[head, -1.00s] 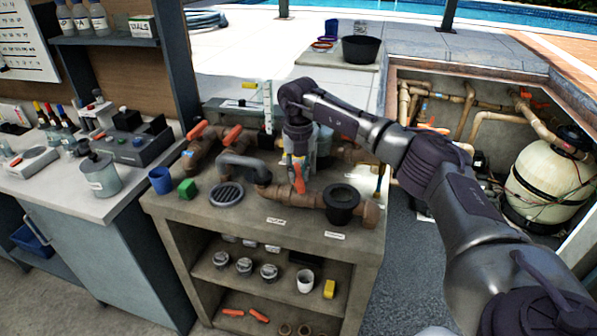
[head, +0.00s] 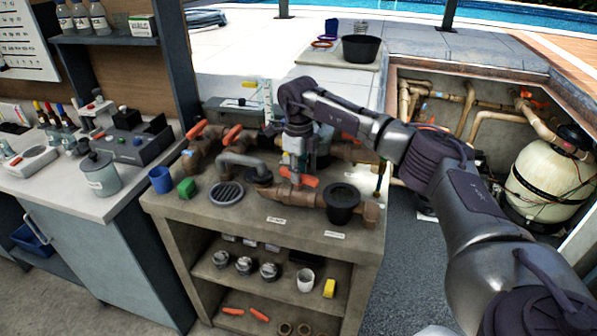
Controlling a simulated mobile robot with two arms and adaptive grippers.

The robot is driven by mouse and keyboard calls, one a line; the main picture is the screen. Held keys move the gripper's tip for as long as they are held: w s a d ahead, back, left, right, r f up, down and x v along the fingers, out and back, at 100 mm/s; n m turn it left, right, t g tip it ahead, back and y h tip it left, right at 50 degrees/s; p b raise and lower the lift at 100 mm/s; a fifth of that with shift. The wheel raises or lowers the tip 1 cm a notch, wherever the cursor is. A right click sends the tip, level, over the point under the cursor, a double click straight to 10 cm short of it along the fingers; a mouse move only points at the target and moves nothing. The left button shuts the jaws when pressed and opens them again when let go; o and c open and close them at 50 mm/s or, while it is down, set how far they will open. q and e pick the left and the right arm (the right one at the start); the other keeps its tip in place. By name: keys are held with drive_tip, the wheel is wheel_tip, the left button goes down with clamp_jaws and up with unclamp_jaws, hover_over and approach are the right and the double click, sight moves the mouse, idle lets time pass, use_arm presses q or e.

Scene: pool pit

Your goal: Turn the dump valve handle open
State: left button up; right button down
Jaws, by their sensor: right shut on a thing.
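The dump valve handle, an orange lever (head: 310,181), sits on the brown pipe run on the bench top, just left of the black round funnel-like fitting (head: 342,203). It lies roughly crosswise in the picture, along the pipe, with an orange end showing on each side of my gripper. My right gripper (head: 296,176) reaches down from above and is shut on the handle; the fingertips are small and partly hidden against it. My left gripper is out of view.
Two more orange handles (head: 232,134) stand on the pipes at the back left. The bench's front strip (head: 225,222) is mostly clear.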

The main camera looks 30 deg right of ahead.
drive_tip(key=shift+n, duration=1.2)
drive_tip(key=shift+r, duration=0.1)
drive_tip(key=c, duration=1)
unclamp_jaws()
drive_tip(key=shift+c, duration=0.2)
wheel_tip(320, 180, up, 12)
